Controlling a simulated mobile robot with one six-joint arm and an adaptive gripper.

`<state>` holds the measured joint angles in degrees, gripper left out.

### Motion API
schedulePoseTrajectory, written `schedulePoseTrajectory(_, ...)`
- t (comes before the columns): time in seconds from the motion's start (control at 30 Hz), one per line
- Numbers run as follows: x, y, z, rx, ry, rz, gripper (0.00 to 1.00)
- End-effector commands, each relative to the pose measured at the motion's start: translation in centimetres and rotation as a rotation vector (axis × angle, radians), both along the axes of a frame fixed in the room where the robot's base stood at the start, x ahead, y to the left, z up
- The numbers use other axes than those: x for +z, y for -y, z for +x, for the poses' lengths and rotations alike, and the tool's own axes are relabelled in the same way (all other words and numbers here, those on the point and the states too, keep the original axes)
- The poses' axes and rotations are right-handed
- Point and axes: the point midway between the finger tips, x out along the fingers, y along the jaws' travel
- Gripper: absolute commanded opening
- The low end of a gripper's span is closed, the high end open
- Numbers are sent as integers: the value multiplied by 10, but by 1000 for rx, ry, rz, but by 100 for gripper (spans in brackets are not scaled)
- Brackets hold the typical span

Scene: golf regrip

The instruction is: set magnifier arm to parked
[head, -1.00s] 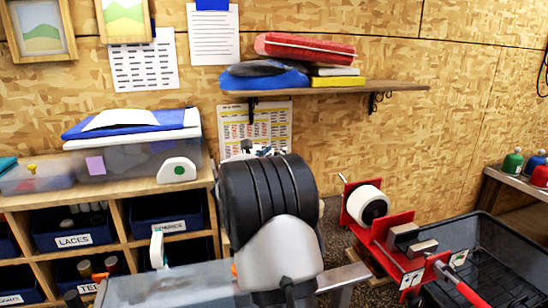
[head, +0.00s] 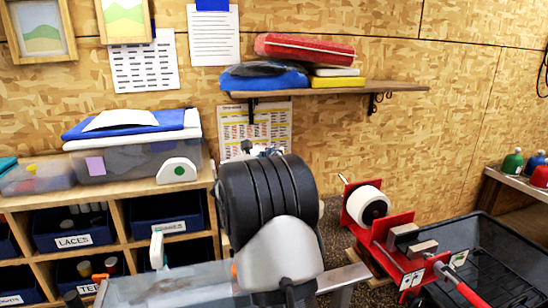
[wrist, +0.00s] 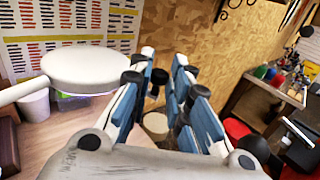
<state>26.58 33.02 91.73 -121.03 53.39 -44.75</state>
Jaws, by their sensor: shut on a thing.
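In the wrist view the magnifier's round white head (wrist: 88,68) is at the left, with a white arm (wrist: 20,92) running off the left edge. My gripper (wrist: 165,72) points away from the camera, its blue-and-white fingers just right of the head. The left finger is close to the head's rim; I cannot tell whether they touch. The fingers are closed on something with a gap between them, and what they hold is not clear. In the head view my own arm hides the magnifier and nearly all of my gripper (head: 262,150).
A red device with a white roll (head: 368,207) stands right of my arm, beside a black tray (head: 488,232). A cubby shelf (head: 112,205) with labelled bins is at the left. A wall shelf (head: 400,87) holds folded items above. A white bin (wrist: 36,105) stands below the magnifier head.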

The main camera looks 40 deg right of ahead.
Motion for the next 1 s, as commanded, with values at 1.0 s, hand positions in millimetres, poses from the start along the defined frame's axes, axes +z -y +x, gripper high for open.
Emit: schedulePoseTrajectory(1.0,0,10,10,80,0,-1,36)
